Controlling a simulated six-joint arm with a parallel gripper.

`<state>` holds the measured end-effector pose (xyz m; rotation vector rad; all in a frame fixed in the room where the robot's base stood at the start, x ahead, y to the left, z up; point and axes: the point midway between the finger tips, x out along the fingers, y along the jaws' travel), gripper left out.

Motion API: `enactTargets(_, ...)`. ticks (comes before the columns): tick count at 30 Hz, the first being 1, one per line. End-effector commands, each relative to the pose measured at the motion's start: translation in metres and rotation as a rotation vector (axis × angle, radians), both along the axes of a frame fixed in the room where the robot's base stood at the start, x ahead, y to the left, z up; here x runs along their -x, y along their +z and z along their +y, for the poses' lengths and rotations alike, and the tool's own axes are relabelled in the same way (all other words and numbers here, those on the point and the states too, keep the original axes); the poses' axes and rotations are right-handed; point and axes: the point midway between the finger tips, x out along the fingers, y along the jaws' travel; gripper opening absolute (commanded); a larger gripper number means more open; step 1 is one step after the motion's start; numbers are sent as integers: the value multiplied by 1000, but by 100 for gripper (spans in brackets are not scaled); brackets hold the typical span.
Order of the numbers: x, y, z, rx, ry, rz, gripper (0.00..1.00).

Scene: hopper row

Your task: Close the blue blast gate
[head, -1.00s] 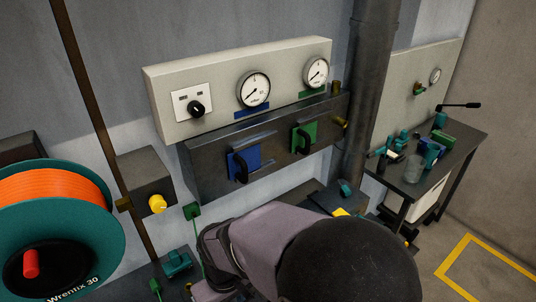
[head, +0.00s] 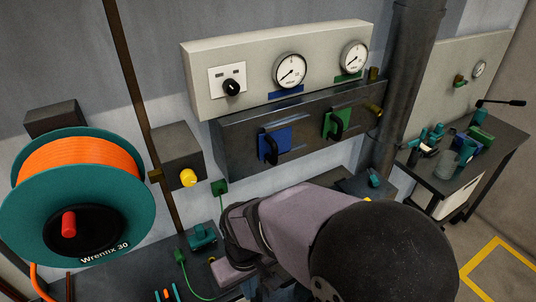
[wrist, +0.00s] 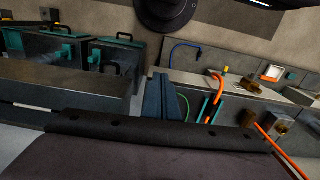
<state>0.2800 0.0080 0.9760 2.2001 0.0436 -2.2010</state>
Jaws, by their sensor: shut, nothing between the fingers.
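The blue blast gate (head: 278,141) is a blue plate with a black handle, set on the dark duct below the gauge panel in the head view. Short rails run beside it; I cannot tell how far it is slid. My arm crosses the lower middle of the head view, below the gate and apart from it. My gripper's fingers (wrist: 164,101) show in the wrist view as a blue-grey wedge, shut and empty. They are not clearly seen in the head view. The gate is not recognisable in the wrist view.
A green gate (head: 337,121) with a similar handle sits right of the blue one. A grey panel (head: 260,60) with two gauges and a black knob is above. An orange hose reel (head: 80,200) stands left, a vertical pipe (head: 405,80) right. A cluttered table (head: 500,140) stands farther right.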

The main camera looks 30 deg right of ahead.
Motion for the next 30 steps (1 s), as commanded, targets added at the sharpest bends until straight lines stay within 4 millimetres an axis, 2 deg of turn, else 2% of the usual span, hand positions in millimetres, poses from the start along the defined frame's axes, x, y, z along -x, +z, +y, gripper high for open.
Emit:
enactTargets(4,10,-5,26,5,124,46,0)
enactTargets(10,39,-22,65,37,353,161,0)
enactTargets(14,47,-33,73,134,591,219,0)
enactTargets(17,46,-35,59,278,816,283,0)
enactTargets(20,32,-28,39,449,957,328,0)
enactTargets(23,5,-12,17,652,1028,335,0)
enactTargets(26,-34,15,-3,876,1024,289,0)
enactTargets(29,-78,55,-14,1104,965,165,0)
enactTargets(30,-96,75,-16,1191,926,94,0)
